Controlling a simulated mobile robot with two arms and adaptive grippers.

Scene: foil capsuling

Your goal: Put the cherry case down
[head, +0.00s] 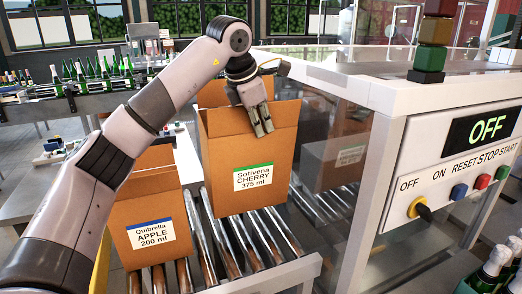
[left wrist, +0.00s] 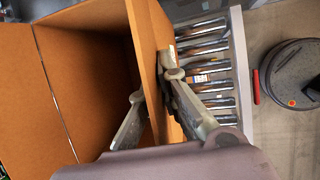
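The cherry case (head: 236,208) is a brown cardboard box, open at the top, with a green-banded label reading Sotivena CHERRY 375 ml. It is upright over the roller conveyor. I cannot tell for certain whether its bottom touches the rollers. My left gripper (head: 262,128) is at its top rim with the fingers pointing down. In the left wrist view the gripper (left wrist: 152,80) straddles a case wall (left wrist: 146,35), one finger inside and one outside, and looks shut on it. My right gripper is not in view.
The Quibrella APPLE case (head: 140,205) stands left of the cherry case, close by. Bare rollers (head: 265,238) show at the front. A machine with clear panels and a control box (head: 455,170) reading OFF stands right. Bottles (head: 95,68) line a conveyor at back left.

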